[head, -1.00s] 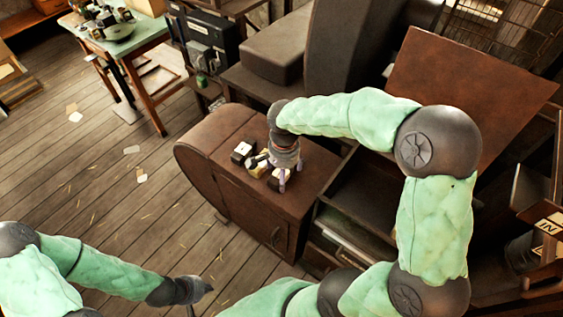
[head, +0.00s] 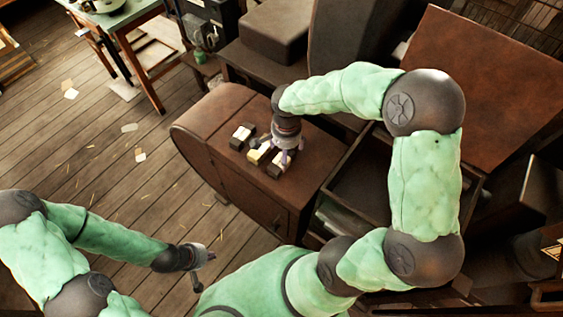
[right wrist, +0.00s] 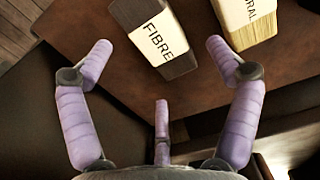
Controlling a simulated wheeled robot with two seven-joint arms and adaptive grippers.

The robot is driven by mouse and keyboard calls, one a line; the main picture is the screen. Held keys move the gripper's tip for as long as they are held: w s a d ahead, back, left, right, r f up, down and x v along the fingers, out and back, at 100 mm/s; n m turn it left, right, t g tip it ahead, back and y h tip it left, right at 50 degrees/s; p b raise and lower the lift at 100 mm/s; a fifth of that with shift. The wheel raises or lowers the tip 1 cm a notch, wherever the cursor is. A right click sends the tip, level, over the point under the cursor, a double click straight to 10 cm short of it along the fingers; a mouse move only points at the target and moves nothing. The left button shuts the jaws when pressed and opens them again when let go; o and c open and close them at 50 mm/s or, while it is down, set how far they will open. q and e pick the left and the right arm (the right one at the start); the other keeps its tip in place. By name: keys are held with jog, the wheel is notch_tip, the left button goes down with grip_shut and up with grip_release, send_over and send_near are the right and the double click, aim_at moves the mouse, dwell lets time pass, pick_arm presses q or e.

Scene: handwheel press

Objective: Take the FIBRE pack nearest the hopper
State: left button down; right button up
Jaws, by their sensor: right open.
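In the right wrist view the FIBRE pack (right wrist: 163,36) is a dark block with a cream label. A cream pack (right wrist: 250,27), its label ending in "RAL", lies to its right. My right gripper (right wrist: 160,48) is open and empty, its purple fingers spread with the FIBRE pack beyond their tips. In the head view this gripper (head: 287,152) hangs over small dark and cream packs (head: 257,154) on a brown cabinet (head: 222,119) and partly hides them. My left gripper (head: 202,268) is low at left centre, fingers apart, away from the packs. I cannot identify the hopper.
A dark open-topped bin (head: 350,180) stands right of the cabinet. A large brown panel (head: 480,85) slopes behind my right arm. Dark boxes (head: 272,30) stand behind the cabinet.

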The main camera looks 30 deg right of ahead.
notch_tip(320, 180, down, 5)
jog(key=shift+s+r+b, duration=0.1)
jog(key=shift+b, duration=0.3)
jog(key=c, duration=1.3)
